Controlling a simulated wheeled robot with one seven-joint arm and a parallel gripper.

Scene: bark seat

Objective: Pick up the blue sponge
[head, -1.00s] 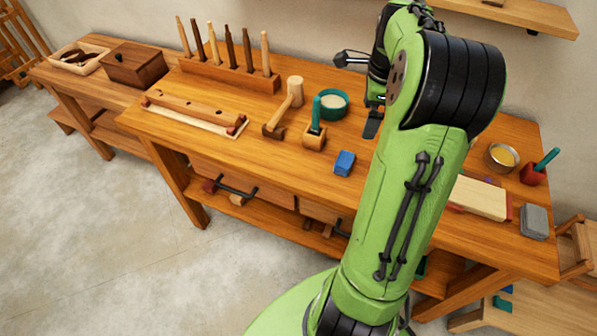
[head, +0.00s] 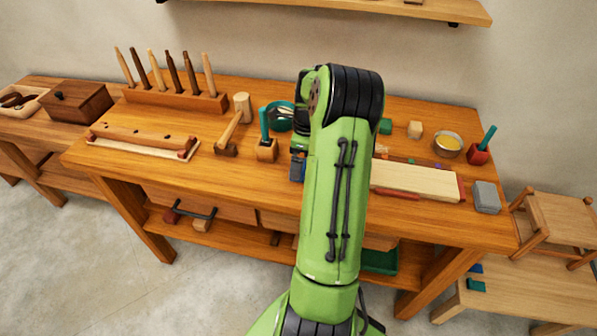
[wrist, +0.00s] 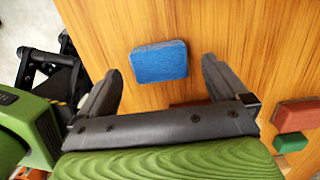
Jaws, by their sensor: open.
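The blue sponge (wrist: 158,61) is a small block lying flat on the wooden workbench (wrist: 270,45). In the wrist view it lies ahead of my open gripper (wrist: 161,76), roughly centred between the two dark fingers, with nothing held. I cannot tell how high the fingers are above the bench. My gripper is mostly hidden behind my arm there.
In the head view, a chisel rack (head: 180,98), a mallet (head: 231,127) and a wooden block with a green-handled tool (head: 266,149) stand left of my arm.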

